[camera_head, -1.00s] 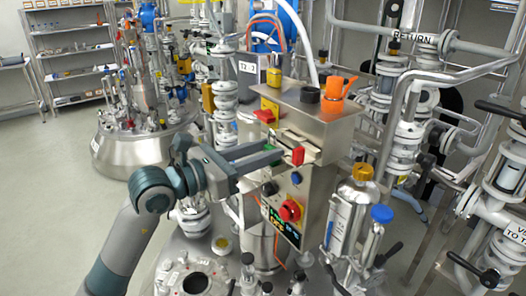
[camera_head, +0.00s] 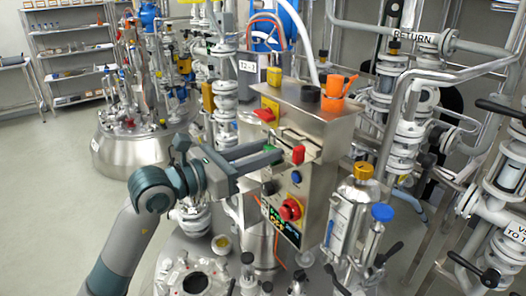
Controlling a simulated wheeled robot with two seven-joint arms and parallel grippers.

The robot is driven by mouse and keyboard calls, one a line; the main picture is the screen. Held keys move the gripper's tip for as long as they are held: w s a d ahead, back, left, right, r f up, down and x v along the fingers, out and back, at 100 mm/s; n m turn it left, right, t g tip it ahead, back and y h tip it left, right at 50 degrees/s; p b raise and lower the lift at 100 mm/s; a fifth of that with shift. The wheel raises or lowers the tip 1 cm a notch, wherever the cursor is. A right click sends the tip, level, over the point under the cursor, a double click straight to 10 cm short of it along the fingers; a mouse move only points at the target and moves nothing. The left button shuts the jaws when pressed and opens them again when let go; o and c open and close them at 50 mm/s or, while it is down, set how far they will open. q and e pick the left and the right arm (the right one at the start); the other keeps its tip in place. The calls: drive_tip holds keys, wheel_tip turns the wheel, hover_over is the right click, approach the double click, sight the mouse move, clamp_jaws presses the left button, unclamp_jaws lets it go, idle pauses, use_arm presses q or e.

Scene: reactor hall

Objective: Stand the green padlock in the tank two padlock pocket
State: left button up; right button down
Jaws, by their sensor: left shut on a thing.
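My left gripper (camera_head: 272,158) reaches in from the left, level with the front ledge of a steel control box (camera_head: 322,190). It is shut on the green padlock (camera_head: 270,149), of which only a small green patch shows between and behind the fingers. A red padlock (camera_head: 298,154) stands in the ledge just right of the fingertips. The pocket under the green padlock is hidden by the gripper, so I cannot tell whether the padlock is seated or held above it. My right gripper is out of view.
A steel cylinder with a yellow cap (camera_head: 363,171) stands to the right. Pipes crowd the right side.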

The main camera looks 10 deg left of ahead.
use_arm(q)
drive_tip(key=o, duration=1.1)
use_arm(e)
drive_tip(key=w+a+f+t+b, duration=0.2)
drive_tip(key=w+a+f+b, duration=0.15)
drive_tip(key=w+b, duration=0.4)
use_arm(q)
drive_tip(key=p+v, duration=0.9)
drive_tip(key=v, duration=0.8)
drive_tip(key=shift+s+a+p, duration=0.1)
drive_tip(key=shift+s+p, duration=0.1)
drive_tip(key=shift+p, duration=0.15)
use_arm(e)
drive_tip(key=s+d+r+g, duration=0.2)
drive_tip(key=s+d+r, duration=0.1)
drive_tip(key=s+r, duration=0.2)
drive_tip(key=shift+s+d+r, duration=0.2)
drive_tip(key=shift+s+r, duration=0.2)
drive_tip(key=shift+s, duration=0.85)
